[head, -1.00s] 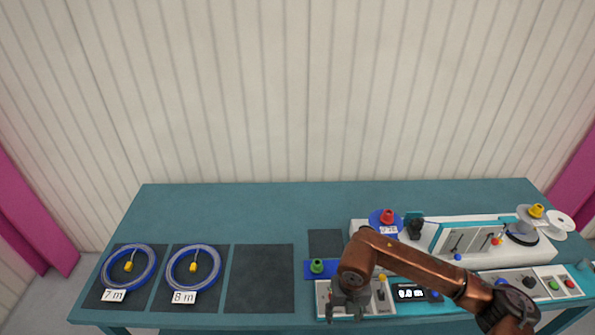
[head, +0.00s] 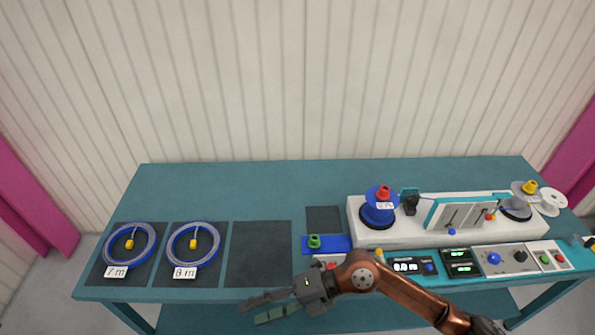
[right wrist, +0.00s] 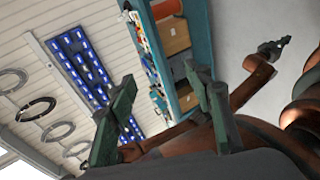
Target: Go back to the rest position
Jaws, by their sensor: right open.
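My right gripper (head: 268,308) is open and empty at the table's front edge, its fingers pointing left. Its two green-grey fingers stand apart in the right wrist view (right wrist: 160,88). My right arm comes in from the lower right, in front of the teal table (head: 240,180). In the right wrist view, another dark gripper (right wrist: 272,47) on a copper arm shows small at the upper right, probably my left one. Its jaws are too small to read. No left arm shows in the head view.
Blue cable coils labelled 7 m (head: 107,255) and 8 m (head: 209,255) lie on dark mats at left. A third mat (head: 258,255) is bare. The winding machine (head: 360,225), with a blue reel (head: 377,215), and control panels (head: 507,259) stand at right.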

